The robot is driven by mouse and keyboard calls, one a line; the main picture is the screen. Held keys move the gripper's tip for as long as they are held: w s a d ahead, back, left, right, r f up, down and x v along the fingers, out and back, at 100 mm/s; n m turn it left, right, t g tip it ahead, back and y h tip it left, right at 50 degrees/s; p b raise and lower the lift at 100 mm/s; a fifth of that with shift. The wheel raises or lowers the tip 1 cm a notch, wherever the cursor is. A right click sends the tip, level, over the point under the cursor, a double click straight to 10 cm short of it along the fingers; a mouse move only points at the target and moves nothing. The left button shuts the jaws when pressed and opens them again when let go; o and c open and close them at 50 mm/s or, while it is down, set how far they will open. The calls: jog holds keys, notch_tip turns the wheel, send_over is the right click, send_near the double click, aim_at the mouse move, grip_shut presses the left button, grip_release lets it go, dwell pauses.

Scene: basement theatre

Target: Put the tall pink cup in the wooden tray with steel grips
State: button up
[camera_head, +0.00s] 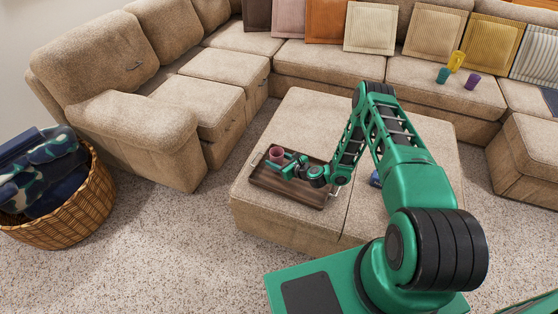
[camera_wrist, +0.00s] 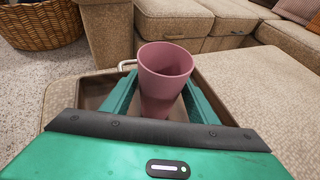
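The tall pink cup (camera_head: 277,154) is upright at the left end of the wooden tray (camera_head: 317,197), which has steel grips at its ends. The tray lies on the beige ottoman. My gripper (camera_head: 285,164) reaches in low over the tray from the right. In the wrist view the cup (camera_wrist: 165,82) is between my two green fingers (camera_wrist: 161,90), with its open mouth up. The fingers are close along both sides of the cup; whether they press on it is unclear. The cup's base is partly hidden by the gripper body, so its contact with the tray is unclear.
A small blue object (camera_head: 375,179) lies on the ottoman (camera_head: 300,112) beside my arm. Teal (camera_head: 443,75), yellow (camera_head: 456,61) and purple (camera_head: 472,81) cups stand on the sofa seat. A wicker basket (camera_head: 75,210) with cloths stands at left. The tray's middle looks bare.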

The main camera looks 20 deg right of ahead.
jog(key=shift+o, duration=0.6)
jog(key=shift+r, duration=0.2)
jog(key=v, duration=1.2)
notch_tip(320, 180, up, 11)
jog(key=n+g+y, duration=0.2)
jog(key=n+g, duration=0.2)
jog(key=n, duration=0.7)
jog(key=s+d+r+n+g+h, duration=0.2)
jog(key=s+d+r+n, duration=0.2)
jog(key=s+r, duration=0.4)
jog(key=s+d+r+n+g+h, duration=0.2)
jog(key=s+d+r+n, duration=0.2)
jog(key=s+r, duration=0.4)
jog(key=s+d+r+n+g+h, duration=0.35)
jog(key=s+r, duration=0.25)
jog(key=r, duration=0.4)
jog(key=s+d+r+n, duration=0.1)
jog(key=s+r, duration=0.3)
jog(key=s, duration=0.5)
jog(key=s+d+r, duration=0.1)
jog(key=s+r, duration=0.3)
jog(key=s, duration=0.5)
jog(key=shift+r+n, duration=0.3)
jog(key=shift+n, duration=0.05)
jog(key=shift+s+g, duration=0.15)
jog(key=shift+g, duration=0.1)
